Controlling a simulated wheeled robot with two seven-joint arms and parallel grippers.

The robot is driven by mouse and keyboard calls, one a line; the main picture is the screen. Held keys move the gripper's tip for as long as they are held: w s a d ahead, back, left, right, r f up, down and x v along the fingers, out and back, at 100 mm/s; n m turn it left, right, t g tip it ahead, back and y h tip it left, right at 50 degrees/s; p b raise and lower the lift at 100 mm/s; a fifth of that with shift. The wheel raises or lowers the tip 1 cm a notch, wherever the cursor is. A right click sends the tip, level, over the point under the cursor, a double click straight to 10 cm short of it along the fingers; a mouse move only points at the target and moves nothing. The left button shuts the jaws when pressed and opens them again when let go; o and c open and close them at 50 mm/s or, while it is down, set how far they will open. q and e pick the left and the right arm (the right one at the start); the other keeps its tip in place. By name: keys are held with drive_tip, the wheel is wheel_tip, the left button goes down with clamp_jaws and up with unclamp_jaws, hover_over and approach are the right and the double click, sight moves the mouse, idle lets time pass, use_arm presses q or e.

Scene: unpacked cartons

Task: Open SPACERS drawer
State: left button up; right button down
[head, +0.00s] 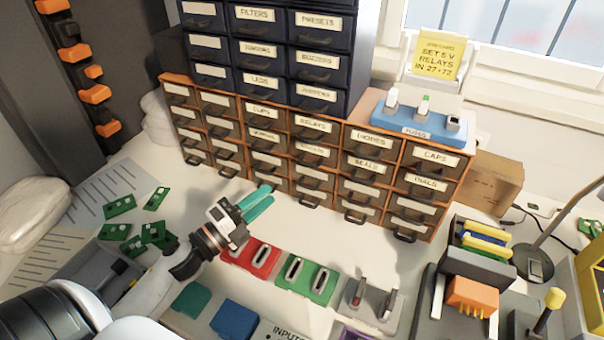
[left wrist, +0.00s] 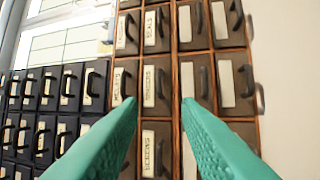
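The SPACERS drawer (head: 310,149) is in the orange-framed cabinet (head: 378,128), directly below RELAYS. Its label is small and only partly legible in the head view. It looks shut, flush with its neighbours. In the left wrist view, turned on its side, the SPACERS drawer (left wrist: 147,86) shows its label and dark handle between and beyond the fingertips. My left gripper (head: 269,194) has teal fingers, spread apart and empty, in front of the cabinet's lower rows. The left gripper (left wrist: 159,103) also shows its open fingers in the wrist view. My right gripper is not in view.
A dark blue drawer cabinet (head: 290,50) stands on the orange one. Red (head: 250,257) and green (head: 307,279) holders lie on the table below the gripper. Green circuit boards (head: 120,206) lie at left. A blue FUSES block (head: 418,125) sits on top at right.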

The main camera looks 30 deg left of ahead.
use_arm(q)
drive_tip(key=p+x, duration=0.2)
drive_tip(key=x, duration=1)
drive_tip(key=shift+s, duration=0.1)
clamp_jaws()
